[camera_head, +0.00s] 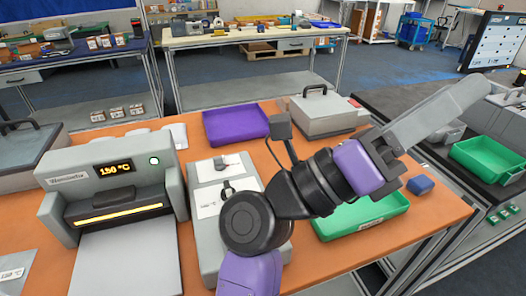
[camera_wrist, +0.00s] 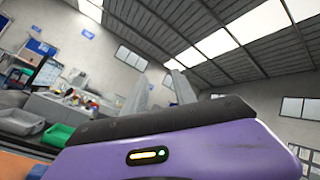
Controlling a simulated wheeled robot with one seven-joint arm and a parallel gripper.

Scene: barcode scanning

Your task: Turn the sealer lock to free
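A grey machine (camera_head: 115,184) stands at the left of the orange bench in the head view, with a lit display reading about 150 °C, a glowing yellow slot and a green-lit button. A flat light-grey device (camera_head: 205,172) with a small dark lever and a white label lies right of it, partly hidden by my arm. I cannot tell which part is the sealer lock. My gripper (camera_head: 476,88) is raised at the right, far from both devices and pointing up and right. In the wrist view its fingers (camera_wrist: 160,82) stand apart with nothing between them.
A purple tray (camera_head: 236,125), a grey lidded box with a handle (camera_head: 322,112) and a green tray (camera_head: 362,218) lie on the bench. A small blue block (camera_head: 420,185) is near its right edge. Another green bin (camera_head: 490,158) stands on a dark bench at the right.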

